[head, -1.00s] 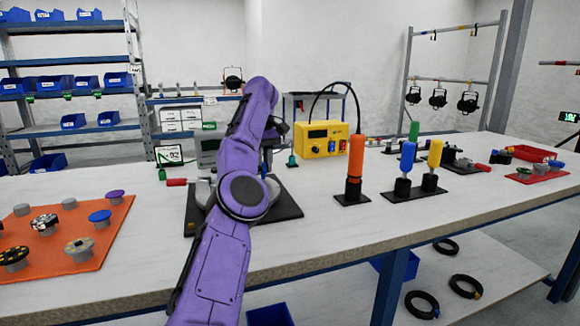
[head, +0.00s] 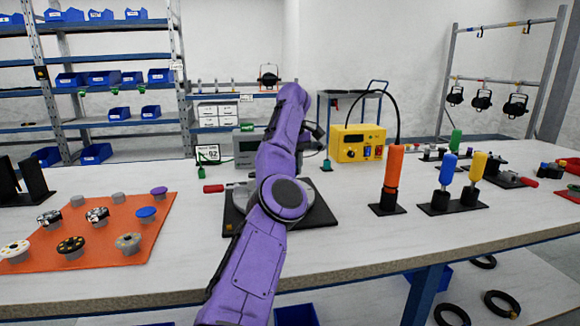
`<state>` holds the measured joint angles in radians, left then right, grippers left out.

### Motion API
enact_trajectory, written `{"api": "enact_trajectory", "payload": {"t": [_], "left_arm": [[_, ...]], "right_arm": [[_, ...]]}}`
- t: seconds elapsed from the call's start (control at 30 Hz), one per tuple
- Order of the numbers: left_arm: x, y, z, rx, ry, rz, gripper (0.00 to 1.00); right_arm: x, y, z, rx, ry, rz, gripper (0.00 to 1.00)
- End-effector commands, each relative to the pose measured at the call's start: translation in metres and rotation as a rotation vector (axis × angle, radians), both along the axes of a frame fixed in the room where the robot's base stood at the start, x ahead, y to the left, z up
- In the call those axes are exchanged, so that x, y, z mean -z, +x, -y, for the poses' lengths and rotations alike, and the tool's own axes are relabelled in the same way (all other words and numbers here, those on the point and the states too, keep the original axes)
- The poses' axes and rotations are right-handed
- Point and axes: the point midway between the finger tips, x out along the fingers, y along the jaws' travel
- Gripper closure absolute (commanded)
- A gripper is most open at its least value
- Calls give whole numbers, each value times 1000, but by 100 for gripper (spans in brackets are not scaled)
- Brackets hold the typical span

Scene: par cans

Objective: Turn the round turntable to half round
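A black square base (head: 318,217) lies on the workbench near the middle of the head view. A low grey round part (head: 238,196) on it looks like the turntable. My purple arm crosses in front of it and hides most of it, so how far it is turned cannot be told. The arm rises from the bottom edge, left of the middle, and its far end is up near the grey box behind the base. No gripper fingers show; they are hidden behind the arm or out of the picture. No second arm is in view.
An orange mat (head: 100,205) with several small round parts lies at left. A red-handled tool (head: 214,188) lies by the base. An orange-handled tool (head: 393,175) stands to the right, before a yellow box (head: 357,143). The bench front between mat and base is clear.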

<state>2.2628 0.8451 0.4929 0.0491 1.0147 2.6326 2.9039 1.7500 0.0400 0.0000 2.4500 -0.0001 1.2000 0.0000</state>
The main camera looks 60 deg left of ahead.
Motion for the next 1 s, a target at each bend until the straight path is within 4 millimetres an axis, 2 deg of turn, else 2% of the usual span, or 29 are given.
{"api": "enact_trajectory", "payload": {"t": [0.2,0.23,0.3,0.67,0.87,1.0], "left_arm": [[0,1,1,0,-2,1,100],[0,1,1,0,-2,1,74],[0,0,1,0,-2,1,51],[-4,-1,0,-1,-2,1,51],[-33,0,0,1,-3,3,51],[-66,0,0,0,-4,2,51]], "right_arm": [[0,0,0,0,0,0,41],[0,0,0,0,0,0,41],[0,0,0,0,0,0,41],[-4,0,0,0,0,0,41],[-32,0,0,0,0,0,41],[-64,0,0,0,0,0,41]]}}
